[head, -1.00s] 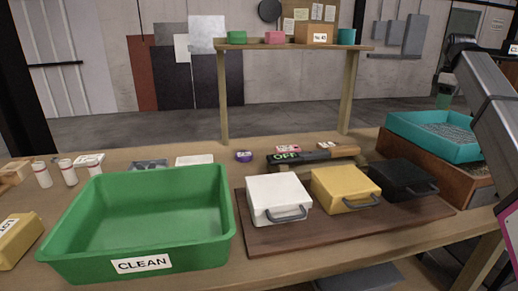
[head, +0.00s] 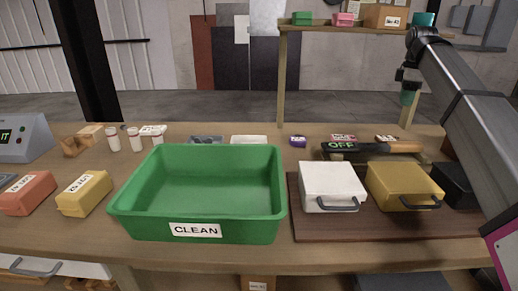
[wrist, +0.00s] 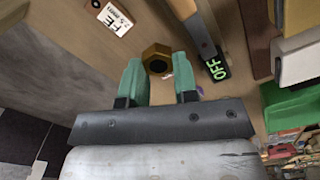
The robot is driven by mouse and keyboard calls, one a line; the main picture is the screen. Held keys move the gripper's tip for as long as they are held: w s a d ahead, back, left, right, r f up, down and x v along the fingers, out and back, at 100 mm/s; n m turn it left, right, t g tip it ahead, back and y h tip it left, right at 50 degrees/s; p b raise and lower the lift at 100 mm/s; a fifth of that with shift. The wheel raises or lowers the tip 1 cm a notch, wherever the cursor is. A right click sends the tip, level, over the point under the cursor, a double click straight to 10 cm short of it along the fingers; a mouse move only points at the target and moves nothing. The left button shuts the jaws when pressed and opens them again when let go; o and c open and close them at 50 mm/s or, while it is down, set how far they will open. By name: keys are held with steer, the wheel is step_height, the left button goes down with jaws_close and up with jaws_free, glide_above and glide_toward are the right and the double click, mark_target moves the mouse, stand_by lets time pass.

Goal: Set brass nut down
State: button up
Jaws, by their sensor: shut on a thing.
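The brass nut (wrist: 157,58), a gold hexagon with a dark hole, sits between the green fingertips of my gripper (wrist: 159,70) in the wrist view. My gripper is shut on it. In the head view my gripper (head: 408,97) hangs high at the right, above the back of the bench, with its green tips pointing down. I cannot make out the nut there. A green tray (head: 125,212) marked CLEAN stands on the bench, lower and to the left of my gripper. It looks empty.
A detector bar (head: 372,148) reading OFF lies at the back right. White (head: 332,180), yellow (head: 404,180) and black boxes with handles stand on a brown board (head: 340,226). Red (head: 28,192) and yellow labelled blocks (head: 84,191) and white-capped bottles (head: 134,139) are at left.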

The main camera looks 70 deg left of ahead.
steer(key=s+a+f+n, duration=0.15)
steer(key=s+a, duration=0.25)
steer(key=s, duration=0.6)
steer(key=s+a+f+n, duration=0.1)
steer(key=s+a+n, duration=0.3)
steer(key=s, duration=0.5)
steer(key=s+a+f+n, duration=0.1)
steer(key=s+a, duration=0.4)
steer(key=s, duration=0.5)
steer(key=s+a+f+n, duration=0.1)
steer(key=s+f+n, duration=0.1)
steer(key=s, duration=1.1)
steer(key=s+a+f+n, duration=0.2)
steer(key=s+n, duration=0.1)
steer(key=s, duration=1)
glide_above(247, 141)
steer(key=s+d, duration=0.2)
steer(key=d, duration=0.3)
step_height(247, 141, down, 6)
steer(key=shift+f, duration=0.15)
steer(key=shift+w+f, duration=0.1)
steer(key=shift+f, duration=1.9)
steer(key=shift+d+f, duration=0.1)
steer(key=shift+f, duration=0.05)
steer(key=o, duration=0.9)
